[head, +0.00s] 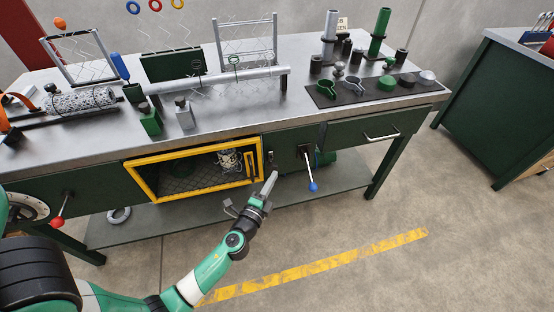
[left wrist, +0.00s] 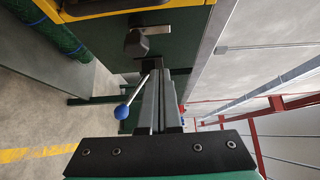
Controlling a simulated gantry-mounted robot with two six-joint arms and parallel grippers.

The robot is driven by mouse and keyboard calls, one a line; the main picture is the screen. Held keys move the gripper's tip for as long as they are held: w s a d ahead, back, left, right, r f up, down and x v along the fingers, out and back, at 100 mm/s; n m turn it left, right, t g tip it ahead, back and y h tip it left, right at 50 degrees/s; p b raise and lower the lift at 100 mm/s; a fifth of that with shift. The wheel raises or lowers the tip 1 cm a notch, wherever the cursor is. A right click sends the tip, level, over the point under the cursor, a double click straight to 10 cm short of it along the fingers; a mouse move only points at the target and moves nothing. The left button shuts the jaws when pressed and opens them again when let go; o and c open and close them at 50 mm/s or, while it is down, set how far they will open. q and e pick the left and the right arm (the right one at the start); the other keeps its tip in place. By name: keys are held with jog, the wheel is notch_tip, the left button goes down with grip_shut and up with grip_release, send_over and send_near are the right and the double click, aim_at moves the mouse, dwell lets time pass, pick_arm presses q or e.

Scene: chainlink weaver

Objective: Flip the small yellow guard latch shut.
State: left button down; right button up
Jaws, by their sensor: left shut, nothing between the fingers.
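A yellow-framed guard (head: 195,151) with dark mesh is set in the front of the green bench. A small yellow upright piece (head: 250,166) sits at its right end; it may be the guard latch, but its position is too small to tell. My left gripper (head: 271,177) is shut and empty in front of the bench, just right of the frame's lower right corner. In the left wrist view, the shut fingers (left wrist: 159,76) point at the green panel, near a grey catch-like block (left wrist: 137,43) beside the yellow frame edge (left wrist: 115,7). My right gripper is out of view.
A lever with a blue ball (head: 313,187) sticks out right of my left gripper; it also shows in the left wrist view (left wrist: 122,112). A red-knobbed lever (head: 57,222) is at the left. The floor in front is open.

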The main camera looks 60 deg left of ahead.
aim_at(272, 162)
pick_arm(q)
jog(key=b+x, duration=0.1)
jog(key=x, duration=0.9)
jog(key=shift+w+d+b, duration=0.1)
jog(key=shift+d+b, duration=0.05)
jog(key=shift+b, duration=0.25)
jog(key=s, duration=0.1)
jog(key=s+p, duration=0.1)
jog(key=s, duration=0.1)
jog(key=shift+s+a+r, duration=0.1)
jog(key=shift+a+r, duration=0.1)
jog(key=shift+a, duration=0.2)
jog(key=shift+s+f, duration=0.1)
jog(key=shift+s, duration=0.2)
jog(key=shift+w, duration=0.1)
